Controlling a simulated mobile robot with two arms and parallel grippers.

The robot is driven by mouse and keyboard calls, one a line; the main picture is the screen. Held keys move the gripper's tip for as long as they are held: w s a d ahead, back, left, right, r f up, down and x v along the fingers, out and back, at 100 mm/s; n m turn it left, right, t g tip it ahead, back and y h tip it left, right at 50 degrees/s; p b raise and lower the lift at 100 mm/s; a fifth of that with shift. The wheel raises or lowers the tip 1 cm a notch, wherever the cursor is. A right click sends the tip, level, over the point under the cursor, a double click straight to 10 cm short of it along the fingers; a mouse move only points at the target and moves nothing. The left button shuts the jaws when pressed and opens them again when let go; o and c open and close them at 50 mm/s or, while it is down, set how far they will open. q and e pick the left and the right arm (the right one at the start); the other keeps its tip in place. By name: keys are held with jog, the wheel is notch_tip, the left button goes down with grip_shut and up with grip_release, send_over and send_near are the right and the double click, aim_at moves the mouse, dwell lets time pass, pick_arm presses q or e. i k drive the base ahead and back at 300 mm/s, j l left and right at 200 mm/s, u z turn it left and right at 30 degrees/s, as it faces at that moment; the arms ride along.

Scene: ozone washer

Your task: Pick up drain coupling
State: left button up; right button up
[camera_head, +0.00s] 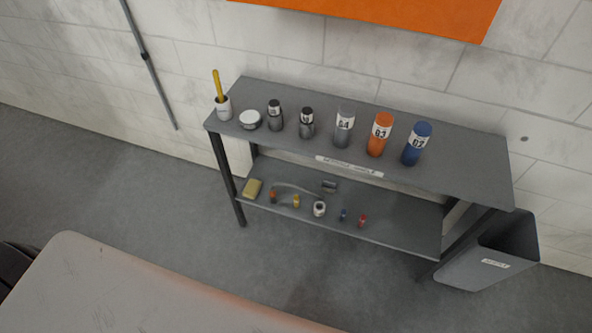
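I cannot tell for sure which item is the drain coupling. On the lower shelf (385,225) of a grey two-level rack there are two candidates. One is a small grey cylindrical piece (329,185) lying towards the back, close to the end of a thin curved hose (297,187). The other is a small white round piece with a dark centre (319,208) nearer the front edge. Both are small and show little detail. Neither of my grippers is in view.
Small orange, yellow, blue and red-topped items and a yellow sponge (252,188) share the lower shelf. The upper shelf (462,165) holds several bottles, a white jar (250,119) and a cup with a yellow-handled tool. A grey bin (480,265) stands right. The floor before the rack is clear.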

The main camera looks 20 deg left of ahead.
aim_at(272, 192)
jog(key=u, duration=0.8)
